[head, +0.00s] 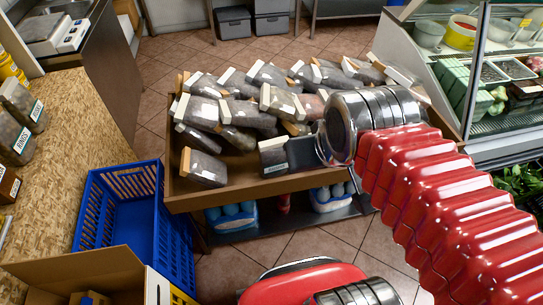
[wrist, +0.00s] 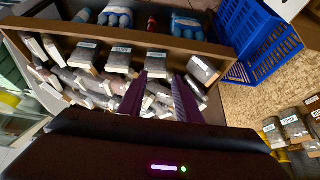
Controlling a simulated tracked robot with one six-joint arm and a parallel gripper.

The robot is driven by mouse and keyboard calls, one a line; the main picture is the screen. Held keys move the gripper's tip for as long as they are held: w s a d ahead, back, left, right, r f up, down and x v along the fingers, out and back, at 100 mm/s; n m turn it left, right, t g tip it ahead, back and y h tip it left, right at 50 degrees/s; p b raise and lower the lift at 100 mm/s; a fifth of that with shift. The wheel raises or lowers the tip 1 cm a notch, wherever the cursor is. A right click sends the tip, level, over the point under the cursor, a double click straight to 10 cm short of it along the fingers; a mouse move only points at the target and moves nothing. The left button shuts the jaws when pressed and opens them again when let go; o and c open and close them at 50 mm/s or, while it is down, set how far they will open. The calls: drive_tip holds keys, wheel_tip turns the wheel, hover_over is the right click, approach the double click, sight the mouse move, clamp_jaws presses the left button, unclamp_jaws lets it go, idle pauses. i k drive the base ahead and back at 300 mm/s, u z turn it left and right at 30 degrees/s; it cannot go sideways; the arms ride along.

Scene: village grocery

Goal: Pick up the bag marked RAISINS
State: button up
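Many grey see-through bags with cream or brown tops lie heaped in a brown wooden bin (head: 240,196). The bin's rim also shows in the wrist view (wrist: 110,36). Small labels show on several bags, but I cannot read RAISINS on any. One labelled bag (head: 273,157) stands at the bin's front, beside my gripper; another bag (head: 204,168) lies to its left. In the wrist view my gripper (wrist: 166,76) has two dark fingers apart, pointing at the bags, with a labelled bag (wrist: 156,61) just beyond the tips. Nothing is clearly held. In the head view my arm hides the bin's right front.
A blue crate (head: 130,215) stands left of the bin, with a cardboard box (head: 85,270) in front. A counter (head: 75,130) with labelled packs (head: 15,140) is at the left. A glass display case (head: 500,90) stands at the right. Tiled floor is open behind the bin.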

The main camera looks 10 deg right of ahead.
sight(273, 163)
drive_tip(key=u, duration=0.65)
drive_tip(key=k, duration=0.4)
drive_tip(key=u, duration=0.45)
